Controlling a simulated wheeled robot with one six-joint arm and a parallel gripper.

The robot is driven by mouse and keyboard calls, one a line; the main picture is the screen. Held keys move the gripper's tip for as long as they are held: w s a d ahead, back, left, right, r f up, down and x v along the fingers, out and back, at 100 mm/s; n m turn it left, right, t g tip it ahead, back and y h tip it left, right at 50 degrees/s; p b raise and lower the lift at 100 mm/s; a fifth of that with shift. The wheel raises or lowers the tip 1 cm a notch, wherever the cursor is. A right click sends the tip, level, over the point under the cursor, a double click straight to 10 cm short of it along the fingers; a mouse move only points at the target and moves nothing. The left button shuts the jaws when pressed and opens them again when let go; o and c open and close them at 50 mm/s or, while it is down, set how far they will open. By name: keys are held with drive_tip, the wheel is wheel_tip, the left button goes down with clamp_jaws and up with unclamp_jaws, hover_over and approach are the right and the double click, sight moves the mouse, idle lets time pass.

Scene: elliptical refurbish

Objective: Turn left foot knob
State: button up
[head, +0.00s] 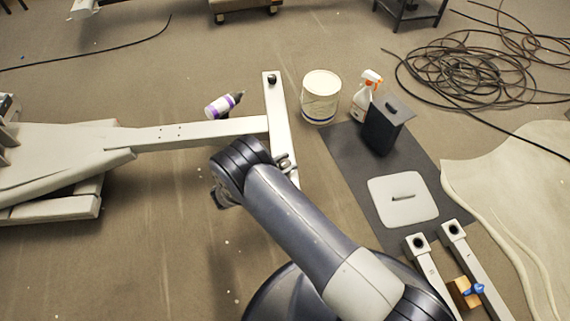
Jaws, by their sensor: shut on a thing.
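The machine's pale rear crossbar (276,115) lies across the end of a long beam (195,134). A dark foot knob (272,78) shows at the crossbar's far end. My arm comes in from the lower right and covers part of the crossbar's near end. Small grey metal parts of my gripper (285,162) show just past my arm, at that near end. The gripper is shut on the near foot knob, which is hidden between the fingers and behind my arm.
A white bucket (321,97), a spray bottle (367,94) and a dark box (384,125) stand right of the crossbar. A purple-banded bottle (223,105) lies by the beam. Loose rails (470,262), a dark mat (345,150) and coiled cable (470,72) lie at right.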

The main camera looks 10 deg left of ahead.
drive_tip(key=shift+m+g+h, duration=1.7)
drive_tip(key=shift+g, duration=0.7)
drive_tip(key=o, duration=0.9)
drive_tip(key=shift+o, duration=0.2)
